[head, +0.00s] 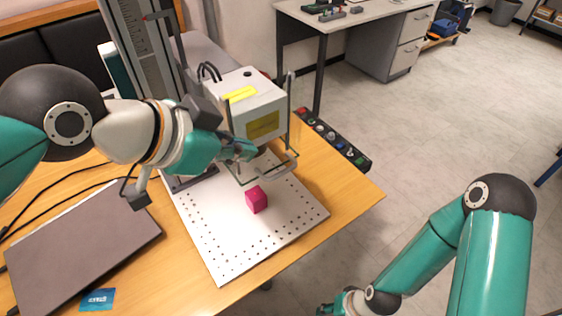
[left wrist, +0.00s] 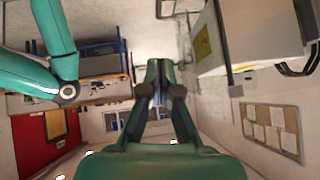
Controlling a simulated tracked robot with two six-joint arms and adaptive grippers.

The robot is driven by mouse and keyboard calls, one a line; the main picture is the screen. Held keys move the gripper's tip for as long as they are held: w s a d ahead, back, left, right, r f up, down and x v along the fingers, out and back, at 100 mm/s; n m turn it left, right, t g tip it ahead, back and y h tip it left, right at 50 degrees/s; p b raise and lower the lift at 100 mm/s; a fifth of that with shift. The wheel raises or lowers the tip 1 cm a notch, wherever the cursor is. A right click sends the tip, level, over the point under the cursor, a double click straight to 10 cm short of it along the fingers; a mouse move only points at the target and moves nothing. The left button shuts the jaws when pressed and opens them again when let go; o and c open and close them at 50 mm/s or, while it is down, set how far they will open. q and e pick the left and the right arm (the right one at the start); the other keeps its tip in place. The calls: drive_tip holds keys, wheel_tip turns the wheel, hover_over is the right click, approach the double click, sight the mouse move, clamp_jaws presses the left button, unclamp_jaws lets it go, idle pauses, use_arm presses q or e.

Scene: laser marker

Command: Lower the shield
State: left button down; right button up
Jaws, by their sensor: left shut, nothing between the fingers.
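The laser marker's white head (head: 252,104), with yellow labels, is mounted on a grey column (head: 140,45). A clear shield (head: 275,174) with thin pale edges hangs below the head, above the perforated white plate (head: 225,235). A magenta block (head: 257,199) sits on the plate. My left gripper (head: 250,152) is shut and empty beside the shield's upper left part; I cannot tell whether it touches. In the left wrist view its fingers (left wrist: 160,72) are together, left of the white head (left wrist: 262,35). My right gripper (head: 335,307) is partly cut off at the bottom edge.
A closed laptop (head: 80,245) and a blue card (head: 97,299) lie on the wooden table (head: 345,192) at left. A control strip with knobs (head: 335,140) runs along the table's far right edge. Open floor lies to the right.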

use_arm(q)
hover_over(285, 170)
drive_tip(key=s+a, duration=0.2)
drive_tip(key=s, duration=0.1)
wheel_tip(285, 170, down, 6)
drive_tip(key=f, duration=0.2)
drive_tip(key=w+f+p, duration=0.1)
drive_tip(key=f, duration=0.1)
drive_tip(key=shift+w+d+f, duration=0.15)
drive_tip(key=shift+w, duration=0.05)
